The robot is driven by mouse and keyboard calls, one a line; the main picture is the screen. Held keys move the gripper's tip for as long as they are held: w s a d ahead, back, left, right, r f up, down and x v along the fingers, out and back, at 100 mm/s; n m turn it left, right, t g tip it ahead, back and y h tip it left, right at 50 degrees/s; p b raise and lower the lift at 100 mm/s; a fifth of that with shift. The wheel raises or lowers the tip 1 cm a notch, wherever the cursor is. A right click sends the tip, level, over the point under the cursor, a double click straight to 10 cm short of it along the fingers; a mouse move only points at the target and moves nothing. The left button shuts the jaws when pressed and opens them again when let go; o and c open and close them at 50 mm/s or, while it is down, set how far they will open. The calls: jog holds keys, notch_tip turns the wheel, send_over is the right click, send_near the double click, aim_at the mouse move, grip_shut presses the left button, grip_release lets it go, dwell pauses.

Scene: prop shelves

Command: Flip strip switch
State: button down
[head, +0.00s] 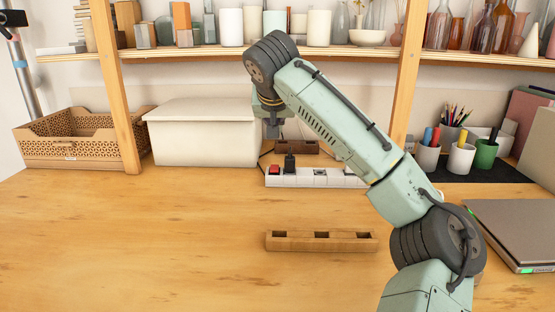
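A white power strip (318,178) lies on the wooden desk, behind its middle. A red switch (274,169) sits at the strip's left end. A black plug (290,163) stands upright in the strip beside the switch. Sockets to the right of the plug look empty. My arm reaches in from the lower right, and my gripper (272,130) points down above the strip's left end, apart from the red switch. The fingers are small and partly dark here, so I cannot tell whether they are open or shut. Which way the switch is tilted is too small to tell.
A wooden block (280,242) with three dark slots lies in front of the strip. A white lidded box (203,140) stands to the left, and a brown box (297,147) behind the strip. Pen cups (460,160) and a laptop (515,228) are at right. The front left desk is clear.

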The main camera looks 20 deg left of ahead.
jog(key=p, duration=0.1)
send_over(277, 167)
notch_tip(277, 167, down, 7)
jog(key=shift+d+f, duration=0.1)
notch_tip(277, 167, down, 2)
jog(key=shift+f, duration=0.85)
jog(key=shift+p, duration=0.35)
